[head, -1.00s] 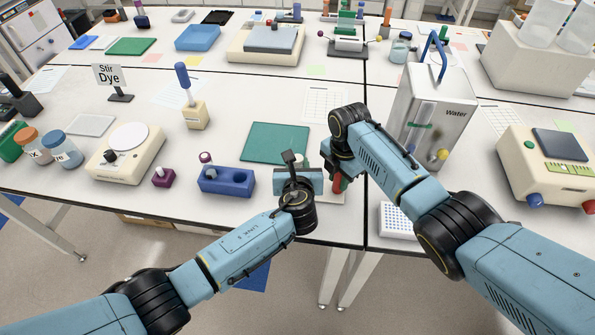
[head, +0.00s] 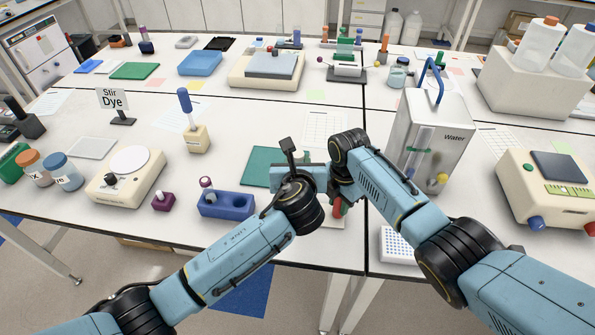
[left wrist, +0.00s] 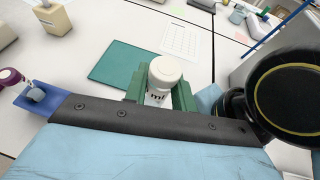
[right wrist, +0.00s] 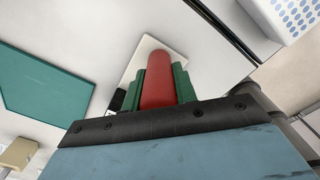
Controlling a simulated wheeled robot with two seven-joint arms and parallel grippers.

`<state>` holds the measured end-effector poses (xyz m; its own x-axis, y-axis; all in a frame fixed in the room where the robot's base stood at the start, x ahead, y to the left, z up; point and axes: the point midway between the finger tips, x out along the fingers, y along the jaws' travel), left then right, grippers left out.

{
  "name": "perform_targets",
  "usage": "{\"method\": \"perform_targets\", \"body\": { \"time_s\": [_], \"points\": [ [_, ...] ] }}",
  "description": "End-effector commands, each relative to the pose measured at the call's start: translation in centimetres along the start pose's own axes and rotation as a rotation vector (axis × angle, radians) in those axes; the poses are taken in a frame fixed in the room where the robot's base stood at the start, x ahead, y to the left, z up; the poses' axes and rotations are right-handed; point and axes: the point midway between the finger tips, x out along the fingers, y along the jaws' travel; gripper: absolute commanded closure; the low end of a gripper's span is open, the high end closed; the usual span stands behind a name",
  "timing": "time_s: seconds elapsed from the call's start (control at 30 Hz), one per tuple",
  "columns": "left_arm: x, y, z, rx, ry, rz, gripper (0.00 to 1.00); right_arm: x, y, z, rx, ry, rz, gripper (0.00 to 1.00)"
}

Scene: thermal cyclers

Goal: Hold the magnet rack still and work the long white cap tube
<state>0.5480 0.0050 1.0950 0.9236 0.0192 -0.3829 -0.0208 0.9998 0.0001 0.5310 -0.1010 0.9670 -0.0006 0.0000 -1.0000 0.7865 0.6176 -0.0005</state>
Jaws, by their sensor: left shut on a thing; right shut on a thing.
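The long white cap tube (left wrist: 165,72) stands between the green fingers of my left gripper (left wrist: 160,92), which is shut on it. Its round white cap and a strip of printed label show; its lower end is hidden. My right gripper (right wrist: 158,88) is shut on the red upright part of the magnet rack (right wrist: 156,80). The rack's pale base (right wrist: 150,44) lies on the table. In the head view the red part (head: 338,208) shows below my right gripper, near the table's front edge. My left gripper (head: 290,176) is close beside it on the left, hiding the tube.
A green mat (head: 258,163) lies just behind the grippers. A white well plate (head: 396,246) lies right of my right gripper. The table between is mostly clear.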

Motion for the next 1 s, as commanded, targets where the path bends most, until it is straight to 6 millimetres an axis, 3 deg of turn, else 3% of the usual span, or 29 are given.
{"method": "perform_targets", "body": {
  "time_s": [0.23,0.27,0.43,0.77,1.0],
  "points": [
    [0.0,0.0,0.1,0.001,0.0,0.001,1.0,0.0,0.0,0.0,0.0,0.0,0.0,0.98],
    [0.0,0.0,0.1,0.001,0.0,0.001,1.0,0.0,0.0,0.0,0.0,0.0,0.0,0.7],
    [0.0,0.0,0.1,0.0,0.0,0.001,1.0,0.0,0.0,0.0,0.0,0.0,0.0,0.47],
    [0.0,0.0,0.1,0.0,0.0,0.001,1.0,-0.2,0.0,0.0,0.0,0.0,0.001,0.47],
    [0.0,0.0,0.1,0.0,0.0,0.001,1.0,-3.4,0.1,0.1,-0.001,-0.003,0.005,0.47]
  ]
}}
